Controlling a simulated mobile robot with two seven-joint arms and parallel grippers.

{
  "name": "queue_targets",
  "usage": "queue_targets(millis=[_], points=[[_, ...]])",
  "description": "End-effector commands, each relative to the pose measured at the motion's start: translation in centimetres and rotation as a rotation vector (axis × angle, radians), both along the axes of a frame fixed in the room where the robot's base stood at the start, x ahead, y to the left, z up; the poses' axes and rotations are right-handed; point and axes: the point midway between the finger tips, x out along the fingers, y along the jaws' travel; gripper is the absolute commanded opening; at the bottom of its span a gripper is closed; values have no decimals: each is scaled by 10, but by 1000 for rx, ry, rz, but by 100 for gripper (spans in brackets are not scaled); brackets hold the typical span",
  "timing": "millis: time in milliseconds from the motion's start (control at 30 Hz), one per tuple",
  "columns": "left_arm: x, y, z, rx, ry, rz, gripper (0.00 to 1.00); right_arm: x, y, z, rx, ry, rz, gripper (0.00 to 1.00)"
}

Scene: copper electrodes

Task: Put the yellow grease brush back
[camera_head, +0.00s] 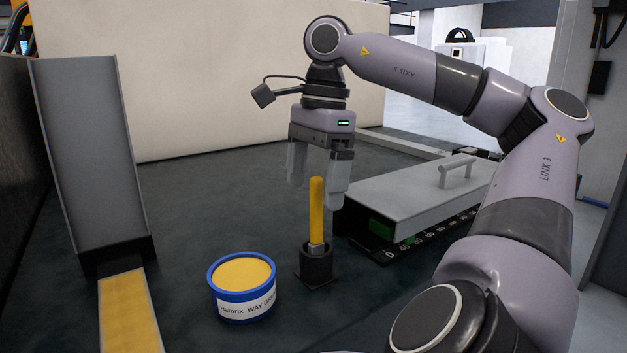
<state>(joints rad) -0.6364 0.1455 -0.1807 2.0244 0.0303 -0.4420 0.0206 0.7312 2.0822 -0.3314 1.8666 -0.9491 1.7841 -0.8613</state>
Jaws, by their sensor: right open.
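The yellow grease brush (316,212) stands upright, handle up, with its lower end in a small dark square-based holder (316,268) on the dark bench. My right gripper (316,190) points down over the brush. Its two pale fingers are apart, on either side of the top of the handle, with no clear contact. The bristle end is hidden inside the holder. A blue tub of yellow grease (243,287), with a white label, stands just left of the holder. My left gripper is not in view.
A grey lidded box (419,195) with a handle lies right of the brush, beside a numbered scale (410,245). A tall grey chute (92,150) stands at the left above a yellow strip (128,312). The dark bench (200,200) is clear behind the tub.

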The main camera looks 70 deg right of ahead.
Motion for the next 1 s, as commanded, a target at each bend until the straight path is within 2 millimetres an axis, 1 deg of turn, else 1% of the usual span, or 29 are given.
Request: queue_targets(millis=[33,1000], points=[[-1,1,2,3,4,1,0,0,0,5,0,-1,0,95],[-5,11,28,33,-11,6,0,-4,-6,53,0,0,0,95]])
